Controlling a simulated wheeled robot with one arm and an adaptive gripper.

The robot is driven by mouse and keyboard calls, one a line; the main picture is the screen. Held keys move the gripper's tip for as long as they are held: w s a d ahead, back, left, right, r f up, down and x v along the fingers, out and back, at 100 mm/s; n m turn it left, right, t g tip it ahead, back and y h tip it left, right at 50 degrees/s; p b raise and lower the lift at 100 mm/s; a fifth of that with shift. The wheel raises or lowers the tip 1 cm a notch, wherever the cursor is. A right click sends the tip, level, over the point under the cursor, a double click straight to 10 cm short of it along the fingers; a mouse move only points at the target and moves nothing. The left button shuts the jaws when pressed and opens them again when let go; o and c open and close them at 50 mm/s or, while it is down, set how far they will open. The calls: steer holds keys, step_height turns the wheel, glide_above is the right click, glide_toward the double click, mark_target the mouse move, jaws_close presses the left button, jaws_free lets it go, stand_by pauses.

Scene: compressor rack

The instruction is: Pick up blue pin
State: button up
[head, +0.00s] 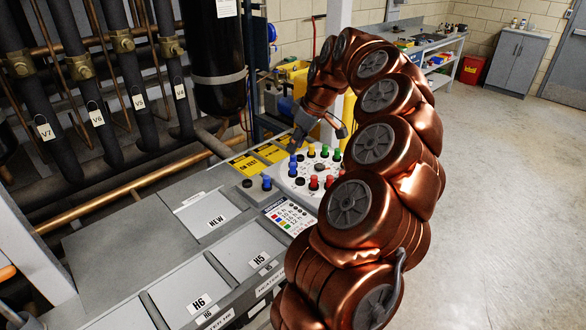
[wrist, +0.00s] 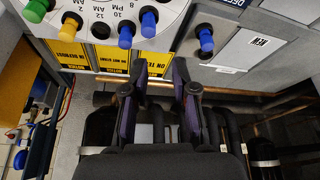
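Several blue pins stand in the rack top. One blue pin (head: 267,183) stands apart, left of the white round dial (head: 284,182). It also shows in the wrist view (wrist: 206,40), upright in a dark base. Two blue pins (head: 292,167) stand close together at the dial's left edge; in the wrist view they are one at the rim (wrist: 125,36) and one behind it (wrist: 148,20). My gripper (head: 318,125) is above the dial's far side. In the wrist view my gripper (wrist: 161,88) has its fingers apart with no pin between them. The pins are ahead of the fingertips.
Red, green and yellow pins stand on the dial, including a yellow pin (wrist: 71,24) and green pin (wrist: 8,20). Yellow labels (head: 245,164) lie beside it. A panel marked NEW (head: 208,214) is at left. Pipes (head: 150,190) run behind. My arm hides the dial's right side.

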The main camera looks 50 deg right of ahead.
mark_target(293, 163)
steer(key=f, duration=0.1)
steer(key=d+f+p, duration=0.1)
steer(key=shift+w+f, duration=0.2)
steer(key=shift+f, duration=0.2)
steer(key=shift+d+p+x, duration=0.15)
steer(key=shift+p+x, duration=0.5)
steer(key=shift+x, duration=0.65)
steer(key=shift+d+p+x, duration=0.1)
steer(key=shift+p+x, duration=0.55)
steer(key=shift+x, duration=0.65)
steer(key=shift+s+f, duration=0.1)
steer(key=shift+s, duration=0.05)
steer(key=c, duration=0.5)
